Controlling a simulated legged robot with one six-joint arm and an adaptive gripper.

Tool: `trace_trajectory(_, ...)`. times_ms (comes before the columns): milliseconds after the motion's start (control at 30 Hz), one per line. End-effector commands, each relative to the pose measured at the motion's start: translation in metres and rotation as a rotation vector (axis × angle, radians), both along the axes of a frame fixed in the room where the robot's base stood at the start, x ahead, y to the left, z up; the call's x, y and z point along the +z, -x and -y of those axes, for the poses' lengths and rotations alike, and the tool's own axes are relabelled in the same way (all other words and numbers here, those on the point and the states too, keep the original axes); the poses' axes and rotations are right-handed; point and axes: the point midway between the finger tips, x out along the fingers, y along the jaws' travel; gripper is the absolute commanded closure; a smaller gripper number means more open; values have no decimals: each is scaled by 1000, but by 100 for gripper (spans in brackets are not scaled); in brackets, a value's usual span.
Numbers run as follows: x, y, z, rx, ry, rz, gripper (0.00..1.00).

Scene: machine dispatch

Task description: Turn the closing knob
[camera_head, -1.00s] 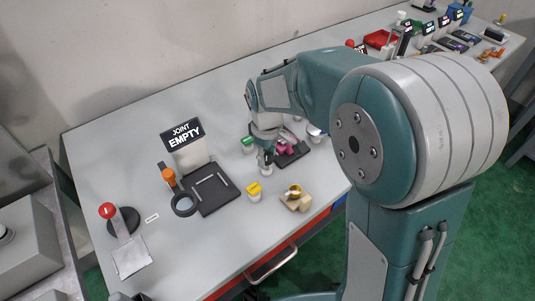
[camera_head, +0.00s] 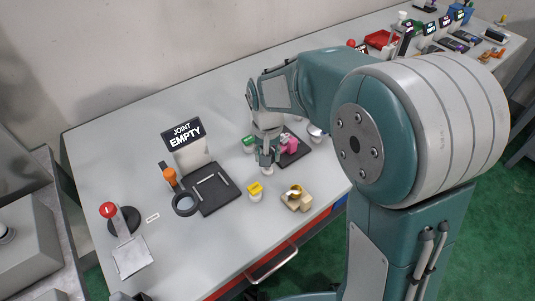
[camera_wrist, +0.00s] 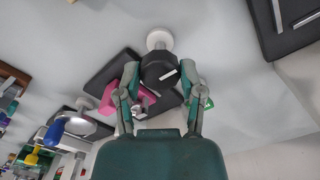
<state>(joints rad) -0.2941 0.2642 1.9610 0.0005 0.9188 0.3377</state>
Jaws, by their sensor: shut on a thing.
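A round black knob (camera_wrist: 156,66) with a white line on its face is between the fingertips of my gripper (camera_wrist: 159,72) in the wrist view. My gripper is shut on its sides. A round white base (camera_wrist: 159,39) shows beside the knob. In the head view my gripper (camera_head: 268,160) points down at the table, and its fingers hide most of the knob. The white line is tilted in the wrist view.
A pink part (camera_head: 289,143) on a black plate (camera_head: 296,158) is close behind my gripper. The JOINT EMPTY sign (camera_head: 184,134) is to the left.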

Motion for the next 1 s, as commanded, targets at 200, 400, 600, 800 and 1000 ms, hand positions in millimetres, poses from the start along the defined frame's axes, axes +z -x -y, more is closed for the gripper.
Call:
trace_trajectory(200,2,-4,-1,-203,-5,13,97)
trace_trajectory(400,2,-4,-1,-386,-5,13,97)
trace_trajectory(600,3,-4,-1,-541,-6,12,97)
trace_trajectory(800,3,-4,-1,-652,-7,13,97)
trace_trajectory(1000,3,-4,-1,-714,-7,13,97)
